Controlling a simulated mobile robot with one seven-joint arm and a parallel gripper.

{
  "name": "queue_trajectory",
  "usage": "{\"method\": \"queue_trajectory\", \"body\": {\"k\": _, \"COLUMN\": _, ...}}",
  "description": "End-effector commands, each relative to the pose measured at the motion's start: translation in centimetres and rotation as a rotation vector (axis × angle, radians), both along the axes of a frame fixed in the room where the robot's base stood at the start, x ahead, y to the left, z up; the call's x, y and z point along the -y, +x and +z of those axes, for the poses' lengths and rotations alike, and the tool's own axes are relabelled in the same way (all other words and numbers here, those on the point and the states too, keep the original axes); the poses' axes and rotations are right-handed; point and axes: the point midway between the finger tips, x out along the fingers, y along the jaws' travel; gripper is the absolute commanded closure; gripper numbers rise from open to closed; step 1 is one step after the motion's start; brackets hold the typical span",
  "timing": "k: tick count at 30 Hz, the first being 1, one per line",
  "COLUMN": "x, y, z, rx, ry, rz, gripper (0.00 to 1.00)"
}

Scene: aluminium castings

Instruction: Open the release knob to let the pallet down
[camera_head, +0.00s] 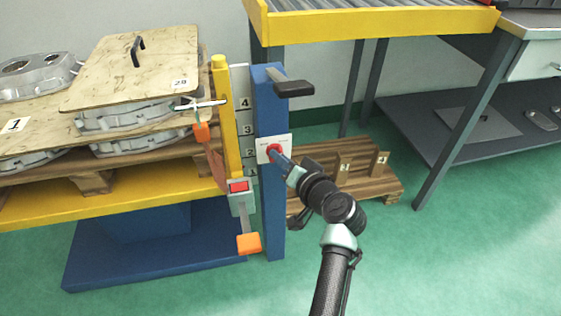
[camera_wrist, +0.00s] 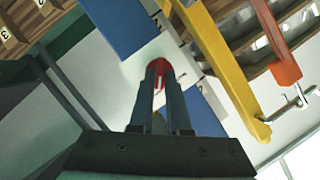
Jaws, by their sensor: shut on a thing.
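The red release knob (camera_head: 273,151) sits on a white plate (camera_head: 264,157) on the blue post (camera_head: 271,104). My gripper (camera_head: 281,158) reaches the knob from the front right and is shut on it. In the wrist view the red knob (camera_wrist: 160,66) shows between and above my two fingers (camera_wrist: 160,85). The fingers hide part of the knob, and I cannot tell its turn angle. The pallet (camera_head: 40,171) with castings and boards rests on the yellow lift platform (camera_head: 170,197) at the left, raised above the blue base (camera_head: 90,270).
A black lever (camera_head: 293,89) juts out above the knob. A numbered scale (camera_head: 244,105) and a yellow upright (camera_head: 225,120) stand left of the post. An orange-ended handle (camera_head: 249,243) hangs low. A wooden pallet (camera_head: 375,180) lies on the floor behind my arm.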

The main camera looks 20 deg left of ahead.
Motion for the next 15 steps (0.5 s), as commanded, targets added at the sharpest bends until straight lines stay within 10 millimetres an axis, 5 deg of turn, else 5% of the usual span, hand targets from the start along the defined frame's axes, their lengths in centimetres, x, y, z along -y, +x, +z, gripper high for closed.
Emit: {"method": "queue_trajectory", "body": {"k": 15, "x": 0.00, "y": -0.06, "z": -0.26, "rx": -0.061, "ry": 0.083, "rz": 0.003, "gripper": 1.00}}
